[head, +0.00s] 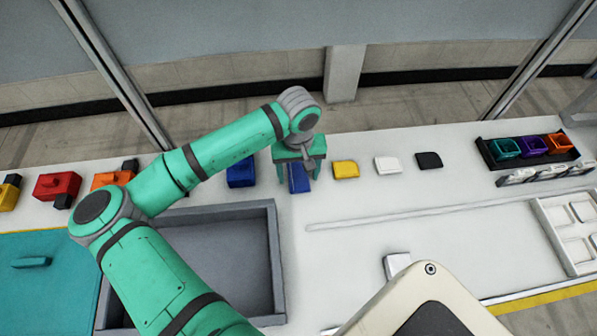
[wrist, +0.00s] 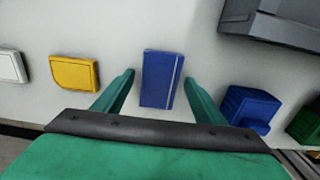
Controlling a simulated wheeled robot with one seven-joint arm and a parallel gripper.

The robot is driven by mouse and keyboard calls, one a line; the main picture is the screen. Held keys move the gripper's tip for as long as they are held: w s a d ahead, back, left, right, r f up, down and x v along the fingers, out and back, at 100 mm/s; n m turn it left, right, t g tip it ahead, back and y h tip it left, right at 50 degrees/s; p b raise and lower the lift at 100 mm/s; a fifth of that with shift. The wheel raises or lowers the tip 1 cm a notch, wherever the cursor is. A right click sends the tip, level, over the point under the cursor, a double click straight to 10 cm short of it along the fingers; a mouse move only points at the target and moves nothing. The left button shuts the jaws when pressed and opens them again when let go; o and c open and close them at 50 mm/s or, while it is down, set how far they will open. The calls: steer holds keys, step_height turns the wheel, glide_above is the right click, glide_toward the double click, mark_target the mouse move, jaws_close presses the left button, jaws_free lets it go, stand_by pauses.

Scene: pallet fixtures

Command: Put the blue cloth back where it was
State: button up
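The blue cloth (head: 299,181) is a flat, folded rectangle with a pale line along one edge, lying on the white table. It also shows in the wrist view (wrist: 160,80), between the fingers. My gripper (wrist: 159,78) is open, with one green finger on each side of the cloth and a visible gap on both sides. In the head view my gripper (head: 300,163) points down over the cloth and hides its far part. I cannot tell how high the fingertips are above the table.
Yellow (head: 345,170), white (head: 388,164) and black (head: 429,160) folded pieces lie in a row to the right. A blue block-like object (head: 240,172) stands close on the left. A grey tray (head: 277,245) lies nearer left. A black rack (head: 480,148) holds coloured bins at far right.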

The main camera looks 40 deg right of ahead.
mark_target(298, 176)
steer(key=shift+r, duration=0.1)
step_height(298, 176, up, 12)
stand_by(0.5)
stand_by(0.5)
